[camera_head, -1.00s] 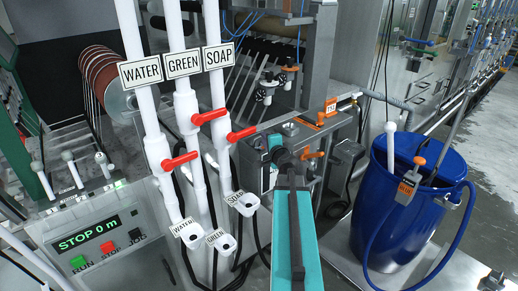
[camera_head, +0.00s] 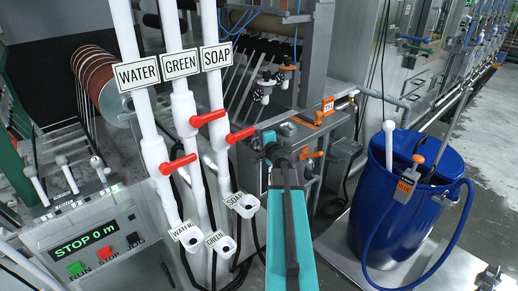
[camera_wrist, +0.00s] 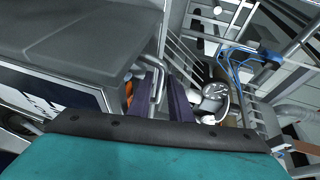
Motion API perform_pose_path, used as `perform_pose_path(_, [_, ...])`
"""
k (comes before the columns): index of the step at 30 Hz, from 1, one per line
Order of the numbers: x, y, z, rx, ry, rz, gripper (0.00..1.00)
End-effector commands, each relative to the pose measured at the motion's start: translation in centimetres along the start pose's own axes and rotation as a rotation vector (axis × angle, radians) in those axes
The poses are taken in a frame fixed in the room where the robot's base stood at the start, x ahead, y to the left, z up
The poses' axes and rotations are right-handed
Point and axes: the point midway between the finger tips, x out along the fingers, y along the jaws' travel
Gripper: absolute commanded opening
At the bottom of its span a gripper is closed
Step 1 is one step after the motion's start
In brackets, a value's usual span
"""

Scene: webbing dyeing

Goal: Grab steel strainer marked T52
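An orange tag (camera_head: 328,106) with small dark print is on top of the steel housing, right of centre in the head view. The print is too small to read with certainty, and no strainer bowl is clearly visible there. My gripper (camera_head: 277,151) is in front of the housing, left of and below the tag, at the end of my teal arm. In the wrist view my gripper (camera_wrist: 160,103) has its dark fingers apart, so it looks open. A bright metal bar (camera_wrist: 155,85) shows between or just beyond them; I cannot tell whether they touch it.
Three white pipes with red valve handles, WATER (camera_head: 137,73), GREEN (camera_head: 181,63) and SOAP (camera_head: 216,56), stand left. A blue barrel (camera_head: 400,210) with a hose stands right. A control panel (camera_head: 85,240) reads STOP 0 m. A grey box (camera_wrist: 80,45) is close in the wrist view.

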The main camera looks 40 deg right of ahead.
Motion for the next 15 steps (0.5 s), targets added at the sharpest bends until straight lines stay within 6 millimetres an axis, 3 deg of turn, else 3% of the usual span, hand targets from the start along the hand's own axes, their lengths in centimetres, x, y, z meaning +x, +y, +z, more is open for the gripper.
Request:
perform_pose_path(12, [-0.02, -0.01, 0.04, 0.0, 0.0, 0.0, 0.18])
perform_pose_path(15, [-0.03, -0.02, 0.02, 0.0, 0.0, 0.0, 0.05])
